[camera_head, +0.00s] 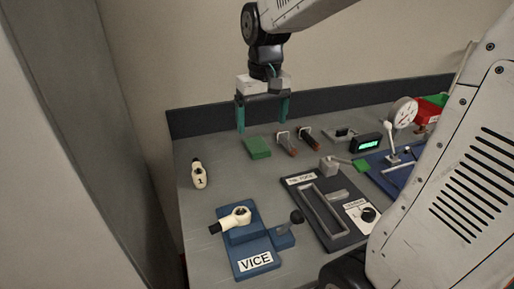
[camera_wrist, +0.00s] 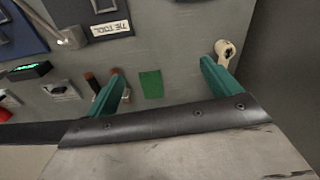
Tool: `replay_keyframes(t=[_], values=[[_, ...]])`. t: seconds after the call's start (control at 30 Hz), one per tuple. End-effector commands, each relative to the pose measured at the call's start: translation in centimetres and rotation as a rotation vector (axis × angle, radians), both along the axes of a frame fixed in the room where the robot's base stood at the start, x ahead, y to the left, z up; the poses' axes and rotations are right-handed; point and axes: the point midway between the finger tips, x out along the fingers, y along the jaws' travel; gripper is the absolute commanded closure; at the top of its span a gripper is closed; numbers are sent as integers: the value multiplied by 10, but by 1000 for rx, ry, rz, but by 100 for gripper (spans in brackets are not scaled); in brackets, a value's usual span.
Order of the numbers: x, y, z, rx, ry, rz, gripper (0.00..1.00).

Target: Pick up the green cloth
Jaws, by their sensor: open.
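The green cloth (camera_head: 257,148) is a small folded rectangle lying flat on the grey bench near its back left. In the wrist view the cloth (camera_wrist: 151,84) shows between the two fingers. My gripper (camera_head: 262,125) has two teal fingers pointing down, spread wide apart and empty. It hangs above and slightly behind the cloth in the head view, not touching it. In the wrist view the gripper (camera_wrist: 163,85) has one finger on each side of the cloth.
Two brown-tipped tools (camera_head: 309,138) lie right of the cloth. A cream part marked 1 (camera_head: 198,174) stands at left. A blue vice (camera_head: 246,238), a dark tie tool panel (camera_head: 324,222), a small green display (camera_head: 367,143) and a dial gauge (camera_head: 403,113) occupy the bench. Bare bench surrounds the cloth's front.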

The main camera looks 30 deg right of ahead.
Motion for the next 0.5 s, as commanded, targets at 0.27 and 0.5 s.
replay_keyframes(t=[0.27, 0.5], values=[[98, -40, -50, 6, 34, -53, 11], [152, -70, -96, 9, 50, -85, 11]])
